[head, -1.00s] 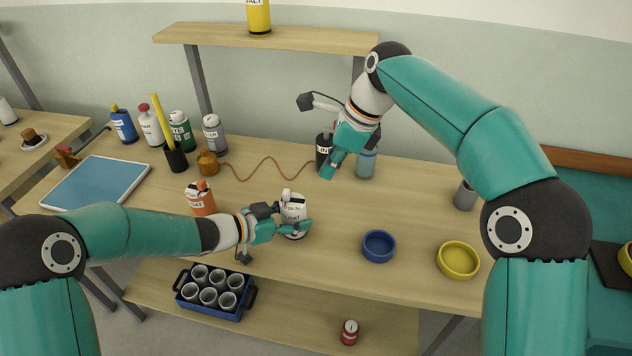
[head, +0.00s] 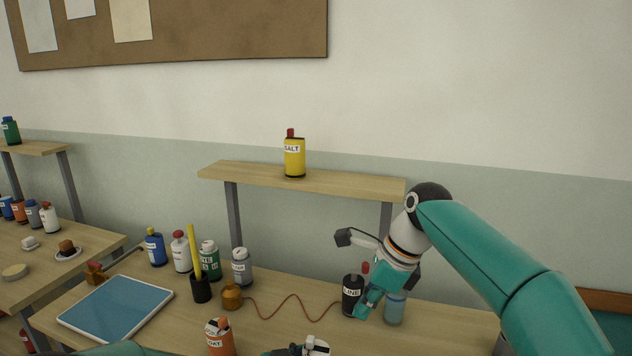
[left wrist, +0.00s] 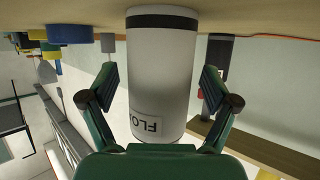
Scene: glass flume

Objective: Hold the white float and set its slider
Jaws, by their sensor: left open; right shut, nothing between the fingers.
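The white float (left wrist: 162,75) fills the middle of the left wrist view, with a dark band near one end and a partly hidden label reading "FLO". It stands between the two fingers of my left gripper (left wrist: 160,92), which is open with a gap on each side. In the head view only the top of the white float (head: 319,347) shows at the bottom edge; its slider is not clear. My right gripper (head: 362,308) is shut and empty, beside a black canister (head: 351,294) labelled "LINE" and in front of a blue-grey bottle (head: 395,309).
An orange canister (head: 219,338) stands left of the float. A blue tablet-like panel (head: 116,306) lies left. A yellow salt canister (head: 294,156) stands on the shelf (head: 350,183).

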